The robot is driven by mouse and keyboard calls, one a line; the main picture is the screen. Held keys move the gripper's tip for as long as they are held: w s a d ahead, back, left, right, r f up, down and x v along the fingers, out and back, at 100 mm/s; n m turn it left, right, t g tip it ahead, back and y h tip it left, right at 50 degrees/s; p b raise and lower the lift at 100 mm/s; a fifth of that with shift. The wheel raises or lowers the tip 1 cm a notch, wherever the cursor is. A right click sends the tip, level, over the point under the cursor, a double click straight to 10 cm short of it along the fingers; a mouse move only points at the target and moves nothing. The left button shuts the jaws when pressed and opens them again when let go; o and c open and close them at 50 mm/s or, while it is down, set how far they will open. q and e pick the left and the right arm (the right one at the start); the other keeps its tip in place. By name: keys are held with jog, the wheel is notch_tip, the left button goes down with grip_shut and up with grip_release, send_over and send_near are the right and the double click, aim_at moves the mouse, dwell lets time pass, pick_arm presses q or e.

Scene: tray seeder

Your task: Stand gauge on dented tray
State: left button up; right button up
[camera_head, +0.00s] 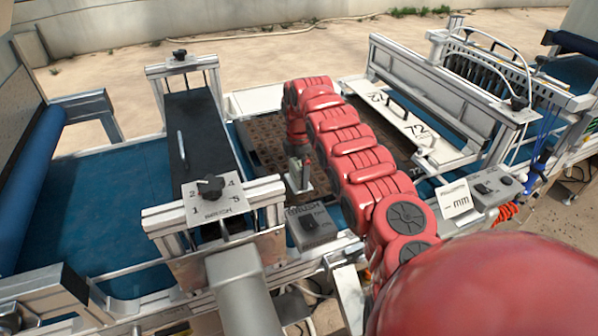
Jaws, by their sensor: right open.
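A brown seed tray (262,140) with rows of cells lies on the blue belt in the middle. My red right arm crosses it and hides much of it, and I cannot make out a dent. My right gripper (299,184) points down over the tray's near part, with its jaws open. Pale grey-white parts show at its tips; I cannot tell how far above the tray they are. A small white card-like piece marked "mm" (455,198), which looks like the gauge, stands tilted on the machine's near edge, right of my arm and apart from the gripper. My left gripper is out of view.
A brush unit (196,130) with a dark cover bridges the belt to the left. A grey switch box (312,226) sits on the near rail. The left belt (100,195) is clear.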

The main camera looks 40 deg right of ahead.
aim_at(298, 163)
notch_tip(298, 163, up, 7)
jog(key=shift+w+a+r+b, duration=0.1)
jog(key=shift+a+b, duration=0.05)
jog(key=shift+b, duration=0.45)
notch_tip(298, 163, up, 4)
jog(key=shift+r+p, duration=0.15)
jog(key=shift+p, duration=0.6)
jog(key=shift+r, duration=0.45)
jog(key=shift+f, duration=0.1)
